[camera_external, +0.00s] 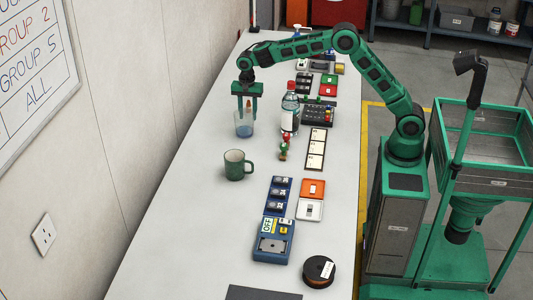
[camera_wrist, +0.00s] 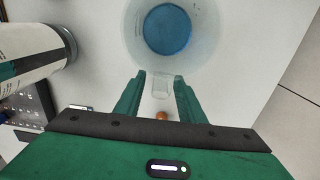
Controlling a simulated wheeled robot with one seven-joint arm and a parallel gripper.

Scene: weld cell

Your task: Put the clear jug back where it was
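The clear jug (camera_external: 244,128) stands on the bench toward the wall, with blue liquid low inside it. In the wrist view the jug (camera_wrist: 134,30) is seen from above, its clear handle (camera_wrist: 160,87) toward my gripper. My gripper (camera_external: 247,108) points down at the jug from above. In the wrist view my gripper (camera_wrist: 159,84) has its two fingers apart, one on each side of the handle, with what look like narrow gaps. I cannot tell whether the fingers touch it. A small orange-brown tip (camera_wrist: 162,116) shows between the fingers; what it belongs to is unclear.
A labelled clear bottle (camera_external: 290,112) stands just right of the jug and is close at left in the wrist view (camera_wrist: 30,55). A green mug (camera_external: 235,166) and a small red-green figure (camera_external: 284,148) are nearer. Devices line the bench's right side; the bench's left side is clear.

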